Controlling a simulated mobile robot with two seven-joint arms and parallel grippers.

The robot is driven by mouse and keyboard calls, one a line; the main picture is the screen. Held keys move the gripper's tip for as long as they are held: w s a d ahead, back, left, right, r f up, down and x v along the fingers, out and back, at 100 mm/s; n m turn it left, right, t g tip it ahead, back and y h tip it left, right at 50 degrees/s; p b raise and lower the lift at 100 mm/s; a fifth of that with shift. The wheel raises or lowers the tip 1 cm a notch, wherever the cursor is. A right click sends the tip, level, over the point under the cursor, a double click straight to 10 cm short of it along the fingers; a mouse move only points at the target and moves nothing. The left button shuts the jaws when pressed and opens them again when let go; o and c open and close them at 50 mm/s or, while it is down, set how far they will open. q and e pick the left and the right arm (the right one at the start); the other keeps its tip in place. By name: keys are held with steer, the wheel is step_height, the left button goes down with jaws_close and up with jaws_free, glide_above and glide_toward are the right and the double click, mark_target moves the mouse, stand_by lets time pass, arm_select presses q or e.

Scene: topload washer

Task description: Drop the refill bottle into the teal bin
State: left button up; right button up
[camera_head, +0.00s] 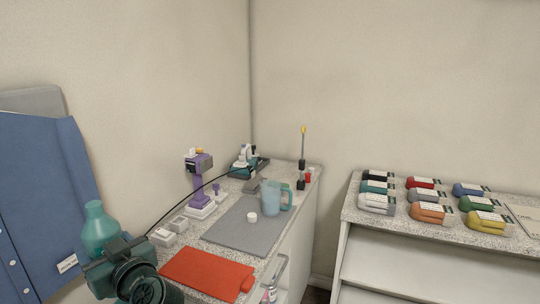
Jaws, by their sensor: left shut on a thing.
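My left gripper (113,250) is at the lower left, shut on a translucent teal bottle (98,226), which I take for the refill bottle. The bottle is roughly upright, with its narrow neck up; its lower part is partly hidden by the gripper. I cannot make out a teal bin in this view. My right gripper is not in view.
A blue item with buttons (45,190) stands at the left. The speckled counter (265,255) holds a red board (205,273), a grey mat (245,228), a light-blue jug (271,196) and a purple device (199,185). A right-hand shelf (350,208) carries several coloured packs.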

arm_select(q)
steer(key=shift+f, duration=0.5)
step_height(320, 180, down, 2)
steer(key=b, duration=0.2)
steer(key=shift+s+d+f+b, duration=0.1)
steer(key=shift+f+b, duration=0.15)
steer(key=shift+b, duration=0.15)
steer(key=shift+f+b, duration=0.65)
steer(key=shift+b, duration=0.5)
steer(key=shift+f+b, duration=0.45)
steer(key=shift+b, duration=0.4)
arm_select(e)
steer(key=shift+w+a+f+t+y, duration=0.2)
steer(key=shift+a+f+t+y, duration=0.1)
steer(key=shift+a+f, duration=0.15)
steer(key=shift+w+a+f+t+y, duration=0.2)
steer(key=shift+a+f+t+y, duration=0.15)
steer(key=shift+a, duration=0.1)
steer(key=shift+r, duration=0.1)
arm_select(q)
steer(key=o, duration=1.1)
steer(key=shift+o, duration=0.2)
